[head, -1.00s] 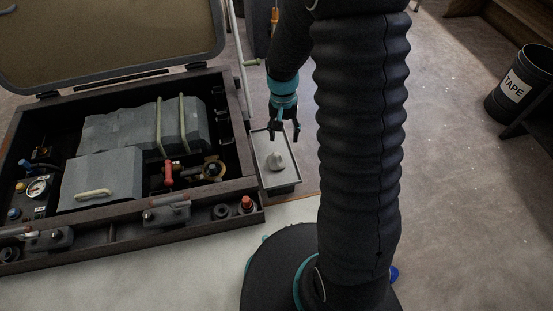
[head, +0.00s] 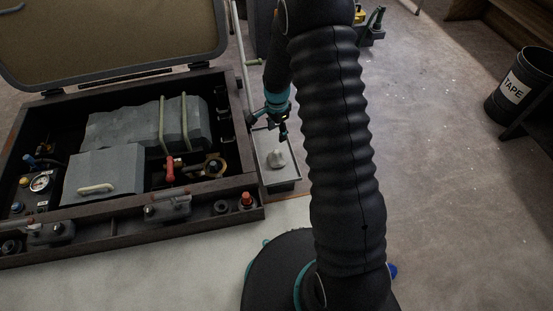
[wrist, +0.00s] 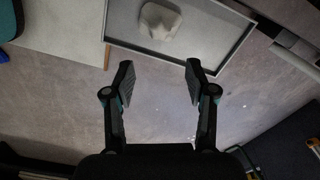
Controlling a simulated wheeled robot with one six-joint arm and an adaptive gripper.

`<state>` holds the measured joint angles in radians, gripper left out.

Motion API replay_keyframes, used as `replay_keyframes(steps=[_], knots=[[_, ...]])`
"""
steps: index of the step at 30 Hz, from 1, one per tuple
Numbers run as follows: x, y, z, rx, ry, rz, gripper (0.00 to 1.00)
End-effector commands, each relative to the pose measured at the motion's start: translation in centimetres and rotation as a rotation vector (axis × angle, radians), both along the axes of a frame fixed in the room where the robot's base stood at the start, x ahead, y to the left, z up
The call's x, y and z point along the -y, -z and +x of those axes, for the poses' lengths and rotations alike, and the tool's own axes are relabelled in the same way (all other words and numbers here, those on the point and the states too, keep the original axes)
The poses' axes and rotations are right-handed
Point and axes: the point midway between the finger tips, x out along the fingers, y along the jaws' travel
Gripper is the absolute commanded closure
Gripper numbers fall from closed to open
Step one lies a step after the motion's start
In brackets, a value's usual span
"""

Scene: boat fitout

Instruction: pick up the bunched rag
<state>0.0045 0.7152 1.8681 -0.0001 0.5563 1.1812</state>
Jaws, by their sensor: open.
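The bunched rag (head: 276,158) is a small pale lump lying in a shallow grey tray (head: 285,184) beside the open hatch box. In the wrist view the rag (wrist: 160,22) shows at the top, inside the tray (wrist: 122,44), beyond the fingertips. My gripper (head: 272,131) is above the far part of the tray, apart from the rag. In the wrist view its two fingers (wrist: 159,78) are spread wide with nothing between them. The black arm hides part of the floor to the right of the tray.
The open box (head: 230,189) with grey covers, a red-handled valve (head: 170,171) and a gauge stands left of the tray. A pale rail (head: 241,58) rises behind the tray. A black TAPE bin (head: 519,84) stands far right. The floor at right is largely clear.

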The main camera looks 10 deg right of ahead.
Motion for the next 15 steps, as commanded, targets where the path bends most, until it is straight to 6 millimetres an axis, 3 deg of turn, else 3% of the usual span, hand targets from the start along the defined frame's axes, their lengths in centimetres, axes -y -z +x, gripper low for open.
replay_keyframes(steps=[9,15], knots=[[-0.2,5.8,-0.1,-0.004,-0.005,0.000,0.44],[-0.3,7.7,-0.1,-0.003,-0.007,0.000,0.44]])
